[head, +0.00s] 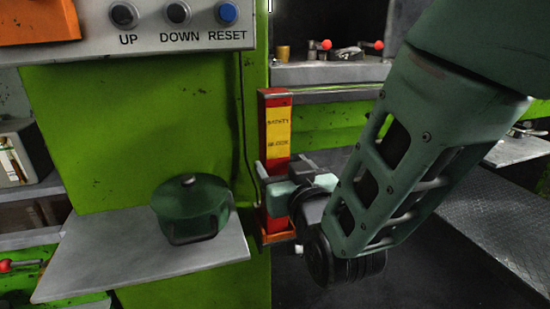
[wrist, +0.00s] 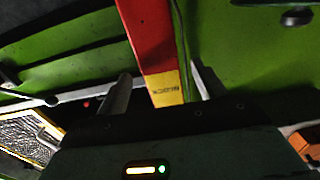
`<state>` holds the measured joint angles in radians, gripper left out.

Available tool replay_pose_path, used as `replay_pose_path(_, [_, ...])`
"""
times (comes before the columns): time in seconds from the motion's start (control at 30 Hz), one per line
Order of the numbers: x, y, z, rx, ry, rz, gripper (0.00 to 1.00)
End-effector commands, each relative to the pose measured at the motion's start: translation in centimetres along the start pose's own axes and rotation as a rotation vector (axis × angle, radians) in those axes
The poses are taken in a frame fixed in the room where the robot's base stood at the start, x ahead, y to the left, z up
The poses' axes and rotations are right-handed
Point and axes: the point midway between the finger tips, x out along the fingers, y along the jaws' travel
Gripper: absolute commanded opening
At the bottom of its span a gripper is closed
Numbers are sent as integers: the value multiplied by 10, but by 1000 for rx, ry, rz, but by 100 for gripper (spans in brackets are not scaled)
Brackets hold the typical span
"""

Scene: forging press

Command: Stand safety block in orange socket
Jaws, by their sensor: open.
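The safety block (head: 277,128) is a tall red bar with a yellow label. In the head view it stands upright against the green press frame, its lower end at the orange socket (head: 279,238). The block's foot looks to be inside the socket rim, but how deep it sits cannot be told. My gripper (head: 272,184) is open at the block's lower half, with a pale finger in front of it. In the wrist view the red and yellow block (wrist: 147,35) runs down between the fingers (wrist: 160,100). Whether they touch it is unclear.
A grey shelf (head: 90,262) holding a dark green lidded pot (head: 190,208) juts out left of the block. A button panel (head: 175,28) is above. A thin cable (head: 243,130) hangs just left of the block. A dark tread plate (head: 495,205) lies at right.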

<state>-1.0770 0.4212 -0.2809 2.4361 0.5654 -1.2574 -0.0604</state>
Motion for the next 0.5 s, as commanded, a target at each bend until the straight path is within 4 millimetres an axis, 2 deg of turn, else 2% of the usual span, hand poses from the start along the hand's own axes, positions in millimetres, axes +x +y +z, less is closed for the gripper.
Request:
replay_pose_path(0.1, [-22, 0, 0, 0, 0, -2, 69])
replay_pose_path(0.2, [-34, 0, 0, 0, 0, -1, 69])
replay_pose_path(0.33, [-43, 0, 0, 0, 1, -1, 69])
replay_pose_path(0.5, [-45, 0, 1, 2, -8, -2, 69])
